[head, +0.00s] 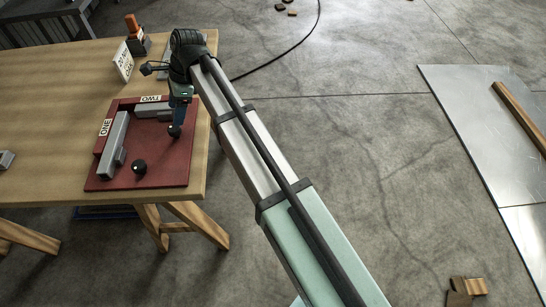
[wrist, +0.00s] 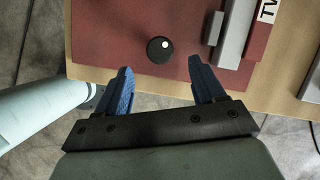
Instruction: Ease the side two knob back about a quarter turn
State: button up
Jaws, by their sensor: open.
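A dark red board (head: 170,176) lies on the wooden table and carries the labels ONE (head: 106,127) and TWO (head: 151,98). A round black knob (head: 174,131) by the side two grey bar (head: 149,110) shows just below my gripper (head: 179,112). In the wrist view this knob (wrist: 158,50) has a white dot at its upper right. My gripper (wrist: 161,66) is open and empty, its blue fingers apart, with the knob just beyond and between the tips. Another black knob (head: 139,167) stands by the side one bar (head: 116,140).
A white sign (head: 124,62) and an orange-topped item (head: 133,32) stand on the table behind the board. A small grey block (head: 6,159) lies at the left. The table's right edge runs close beside the board.

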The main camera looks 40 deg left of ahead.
jog(key=w+r+n+t+y, duration=0.2)
jog(key=w+r+n, duration=0.35)
jog(key=n, duration=0.45)
jog(key=w+d+f+n+t+h, duration=0.1)
jog(key=w+d+f+n, duration=0.2)
jog(key=d+f, duration=0.8)
jog(key=w+d+f+n+t+h, duration=0.1)
jog(key=w+d+f+n, duration=0.2)
jog(key=w+d+f, duration=0.4)
jog(key=shift+w+d+f, duration=0.35)
jog(key=shift+d+f, duration=1.65)
jog(key=shift+f, duration=2.7)
